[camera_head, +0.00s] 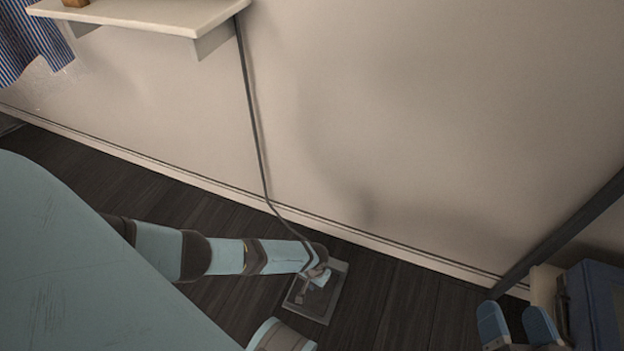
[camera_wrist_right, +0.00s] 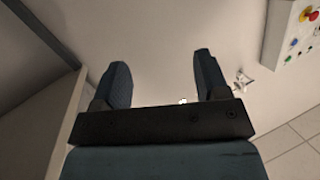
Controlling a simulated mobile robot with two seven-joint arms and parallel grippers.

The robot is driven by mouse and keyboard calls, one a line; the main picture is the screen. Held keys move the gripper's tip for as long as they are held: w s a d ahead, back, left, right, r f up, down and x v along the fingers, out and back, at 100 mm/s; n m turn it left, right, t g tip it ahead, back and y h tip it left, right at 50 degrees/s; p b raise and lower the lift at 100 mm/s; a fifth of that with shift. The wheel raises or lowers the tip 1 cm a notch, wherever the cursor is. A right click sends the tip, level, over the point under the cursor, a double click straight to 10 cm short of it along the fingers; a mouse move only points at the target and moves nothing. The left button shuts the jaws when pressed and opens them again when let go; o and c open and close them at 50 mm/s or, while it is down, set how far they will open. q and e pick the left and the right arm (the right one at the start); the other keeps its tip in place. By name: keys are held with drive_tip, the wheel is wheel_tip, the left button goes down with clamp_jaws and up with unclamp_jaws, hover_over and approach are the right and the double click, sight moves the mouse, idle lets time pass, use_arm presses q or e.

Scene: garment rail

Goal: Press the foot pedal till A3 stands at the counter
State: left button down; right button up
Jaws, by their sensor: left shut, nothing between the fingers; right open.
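The foot pedal (camera_head: 334,289) is a grey plate with a darker pedal part on the dark floor near the wall, in the head view. A cable (camera_head: 256,140) runs from it up the wall to a shelf. My left gripper (camera_head: 320,276) is shut and empty. It points down over the pedal and hides part of it; I cannot tell whether it touches or presses it. My right gripper (camera_head: 516,312) is open and empty at the lower right; its two blue fingers also show in the right wrist view (camera_wrist_right: 161,78). No label A3 is readable.
A pale shelf (camera_head: 150,14) on the wall is at the upper left, with a blue striped garment (camera_head: 30,45) beside it. A blue box-like thing (camera_head: 598,305) and dark post (camera_head: 560,235) stand right. A panel with coloured buttons (camera_wrist_right: 297,40) shows in the wrist view.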

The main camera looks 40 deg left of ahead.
sight(311, 296)
use_arm(q)
drive_tip(key=shift+f, duration=0.1)
drive_tip(key=shift+f+b, duration=0.35)
drive_tip(key=shift+b, duration=0.05)
drive_tip(key=f+b, duration=0.2)
drive_tip(key=f, duration=0.1)
drive_tip(key=f+b, duration=0.1)
drive_tip(key=b, duration=0.1)
drive_tip(key=shift+s+f, duration=0.15)
drive_tip(key=shift+s, duration=0.1)
drive_tip(key=shift+f+b, duration=0.7)
drive_tip(key=shift+b, duration=0.05)
drive_tip(key=shift+s+f, duration=0.1)
drive_tip(key=shift+f, duration=0.1)
use_arm(e)
drive_tip(key=w+n, duration=0.1)
drive_tip(key=w+d+n+t, duration=0.1)
drive_tip(key=w+d+n+t+y, duration=0.1)
drive_tip(key=n, duration=0.1)
drive_tip(key=shift+r, duration=0.2)
use_arm(q)
drive_tip(key=shift+f, duration=0.1)
